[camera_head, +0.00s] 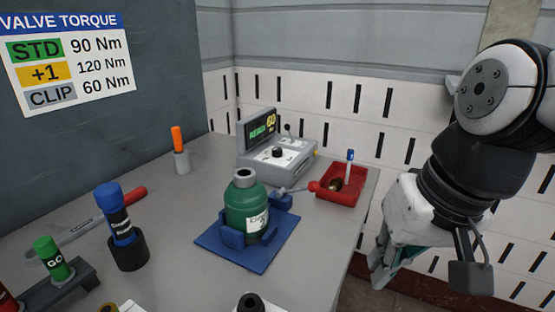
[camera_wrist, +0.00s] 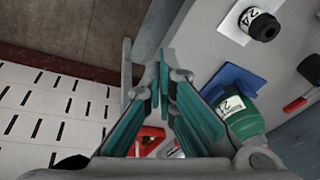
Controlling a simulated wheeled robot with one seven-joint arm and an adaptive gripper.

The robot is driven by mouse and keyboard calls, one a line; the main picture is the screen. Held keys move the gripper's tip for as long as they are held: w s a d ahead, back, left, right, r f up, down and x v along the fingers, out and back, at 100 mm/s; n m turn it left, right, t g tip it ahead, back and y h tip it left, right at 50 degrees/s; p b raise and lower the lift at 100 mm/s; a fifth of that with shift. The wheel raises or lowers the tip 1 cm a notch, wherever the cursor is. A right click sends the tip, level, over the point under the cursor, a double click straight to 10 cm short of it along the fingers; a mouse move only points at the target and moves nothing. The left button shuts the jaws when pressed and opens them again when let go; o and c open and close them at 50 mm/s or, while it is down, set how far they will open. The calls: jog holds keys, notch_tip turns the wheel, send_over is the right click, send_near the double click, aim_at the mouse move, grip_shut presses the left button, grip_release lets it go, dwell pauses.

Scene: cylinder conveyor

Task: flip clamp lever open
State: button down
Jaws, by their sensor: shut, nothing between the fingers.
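A green cylinder (camera_head: 246,208) stands upright in a blue clamp fixture (camera_head: 213,238) on the grey table. In the wrist view, the teal-padded fingers (camera_wrist: 163,75) point up the picture. The cylinder (camera_wrist: 240,118) and blue fixture (camera_wrist: 233,80) show right of them. I cannot make out the lever in the wrist view.
A red tray (camera_head: 354,191) at the table's right edge holds small parts and a blue-topped item. A grey control box (camera_head: 282,160) stands behind. A dark wall is at left.

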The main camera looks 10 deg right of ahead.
jog(key=w+r+m+g+y+p, duration=0.1)
jog(key=w+r+m+y+p, duration=0.1)
jog(key=w+r+m+p, duration=0.1)
jog(key=m+t+y, duration=0.5)
jog(key=m+y, duration=0.4)
jog(key=m, duration=0.5)
send_near(342, 217)
notch_tip(342, 217, up, 3)
jog(key=shift+w+a+r, duration=0.1)
jog(key=shift+w+a, duration=0.05)
jog(key=shift+a, duration=0.15)
jog(key=x, duration=0.9)
jog(key=shift+w+a, duration=0.1)
jog(key=shift+a+r, duration=1)
jog(key=shift+a, duration=0.2)
jog(key=shift+a+r, duration=0.4)
